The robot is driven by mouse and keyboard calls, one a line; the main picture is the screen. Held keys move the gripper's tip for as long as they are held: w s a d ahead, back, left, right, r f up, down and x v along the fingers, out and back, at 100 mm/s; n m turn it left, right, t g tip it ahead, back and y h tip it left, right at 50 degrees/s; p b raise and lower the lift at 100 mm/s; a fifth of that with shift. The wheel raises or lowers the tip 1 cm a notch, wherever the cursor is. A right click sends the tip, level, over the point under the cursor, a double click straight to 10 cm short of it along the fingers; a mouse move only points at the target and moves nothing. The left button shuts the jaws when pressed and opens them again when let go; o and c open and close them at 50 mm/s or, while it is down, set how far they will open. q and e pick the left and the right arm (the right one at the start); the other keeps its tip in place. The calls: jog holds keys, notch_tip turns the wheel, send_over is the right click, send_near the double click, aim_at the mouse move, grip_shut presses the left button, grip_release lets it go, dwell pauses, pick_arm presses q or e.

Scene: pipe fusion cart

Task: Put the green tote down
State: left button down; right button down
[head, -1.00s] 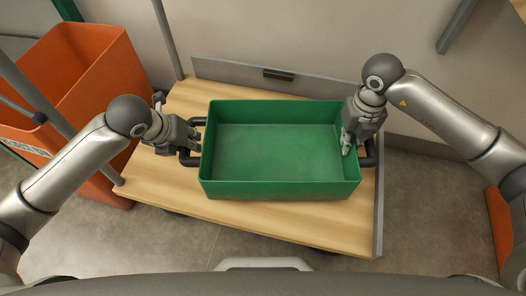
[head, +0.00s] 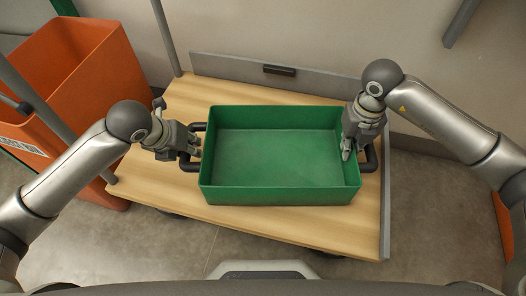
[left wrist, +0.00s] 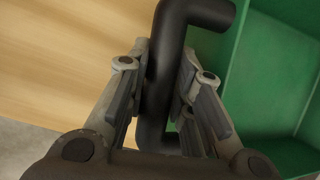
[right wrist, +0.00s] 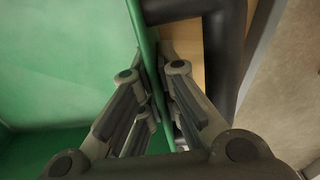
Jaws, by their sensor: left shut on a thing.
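The green tote (head: 275,196) is an empty open box, level over the wooden top of the cart (head: 170,198), with a dark handle on each short side. I cannot tell whether its base touches the wood. My left gripper (head: 193,146) is shut on the tote's left handle; the left wrist view shows that handle (left wrist: 172,60) between its fingers. My right gripper (head: 347,148) is at the tote's right wall. In the right wrist view the thin wall (right wrist: 136,22) runs between its closed-in fingers, one inside the tote and one outside. The right handle (right wrist: 225,50) is beside it.
A tall orange bin (head: 65,75) stands at the left behind a grey post (head: 50,115). A grey raised edge (head: 386,205) runs along the cart's right side, and a grey panel (head: 225,69) along the back. Bare wood shows left of and in front of the tote.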

pick_arm(q)
jog(key=shift+f, duration=0.3)
pick_arm(e)
jog(key=shift+f, duration=0.3)
pick_arm(q)
jog(key=c, duration=1.7)
grip_release()
pick_arm(e)
jog(key=c, duration=2.1)
grip_release()
pick_arm(q)
jog(key=o, duration=0.4)
pick_arm(e)
jog(key=o, duration=0.5)
jog(key=shift+c, duration=0.2)
jog(key=shift+r, duration=0.1)
notch_tip(320, 180, up, 12)
jog(key=shift+f, duration=0.1)
pick_arm(q)
jog(key=v, duration=1.2)
jog(key=shift+w, duration=0.1)
jog(key=shift+r, duration=0.1)
